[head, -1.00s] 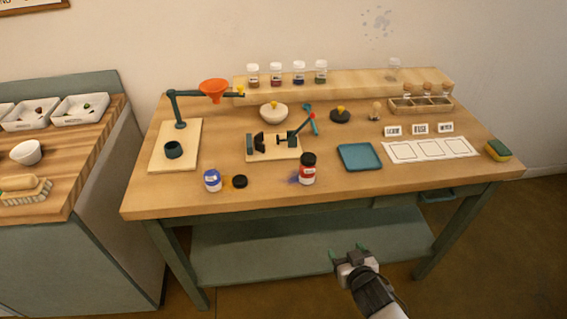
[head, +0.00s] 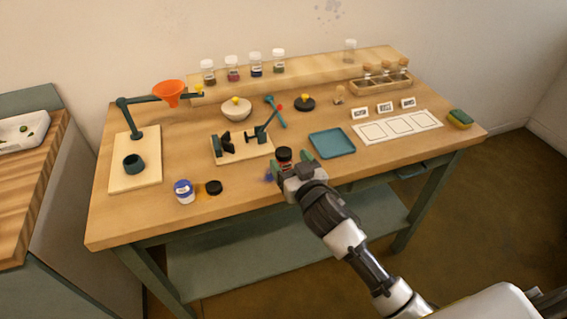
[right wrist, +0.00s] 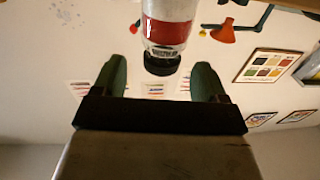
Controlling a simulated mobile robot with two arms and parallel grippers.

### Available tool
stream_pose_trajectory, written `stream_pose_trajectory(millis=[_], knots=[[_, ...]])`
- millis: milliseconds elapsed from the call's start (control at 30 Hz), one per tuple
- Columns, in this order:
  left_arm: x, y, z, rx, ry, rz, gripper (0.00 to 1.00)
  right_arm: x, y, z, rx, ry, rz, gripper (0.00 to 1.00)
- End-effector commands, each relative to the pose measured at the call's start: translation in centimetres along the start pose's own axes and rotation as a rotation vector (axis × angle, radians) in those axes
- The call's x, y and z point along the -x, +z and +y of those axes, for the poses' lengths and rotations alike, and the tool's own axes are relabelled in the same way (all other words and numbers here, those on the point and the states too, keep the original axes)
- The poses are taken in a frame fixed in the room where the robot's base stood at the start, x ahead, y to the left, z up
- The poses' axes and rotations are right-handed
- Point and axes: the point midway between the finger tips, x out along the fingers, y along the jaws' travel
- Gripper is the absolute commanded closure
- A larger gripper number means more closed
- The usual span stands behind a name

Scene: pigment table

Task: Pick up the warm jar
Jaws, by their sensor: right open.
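A jar with a red label and black lid (head: 284,154) stands near the front edge of the table, partly hidden behind my right gripper. In the right wrist view the jar (right wrist: 170,30) appears upside down, its lid showing in the gap between the two green fingers. My right gripper (head: 292,160) is open at the jar. It also shows open in the right wrist view (right wrist: 160,80). I cannot tell how deep the jar sits between the fingers. My left gripper is not in view.
An open blue-labelled jar (head: 184,192) and a loose black lid (head: 213,187) lie to the left. A clamp stand (head: 242,148) is behind the red jar. A blue tray (head: 332,143) lies to the right. Glass jars (head: 256,64) line the back shelf.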

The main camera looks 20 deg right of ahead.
Motion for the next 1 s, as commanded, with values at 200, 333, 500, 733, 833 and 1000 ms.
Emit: stream_pose_trajectory(millis=[200,333,500,733,833,1000], knots=[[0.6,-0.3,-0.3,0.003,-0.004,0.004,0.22,-3.1,-0.3,-0.2,-0.001,0.000,0.000,0.27],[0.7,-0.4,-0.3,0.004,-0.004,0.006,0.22,-3.5,-0.1,-0.3,-0.001,-0.001,-0.002,0.27],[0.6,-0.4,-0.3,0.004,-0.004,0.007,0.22,-3.5,-0.1,-0.3,-0.001,-0.001,-0.001,0.27],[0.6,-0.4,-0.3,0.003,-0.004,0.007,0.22,-3.5,-0.1,-0.3,-0.001,-0.001,-0.001,0.62],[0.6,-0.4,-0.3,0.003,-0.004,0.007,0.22,-3.5,-0.1,-0.3,-0.001,-0.001,-0.001,0.78],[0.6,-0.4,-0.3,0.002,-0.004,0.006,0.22,-3.5,-0.2,-0.3,-0.001,-0.001,0.000,0.83]])
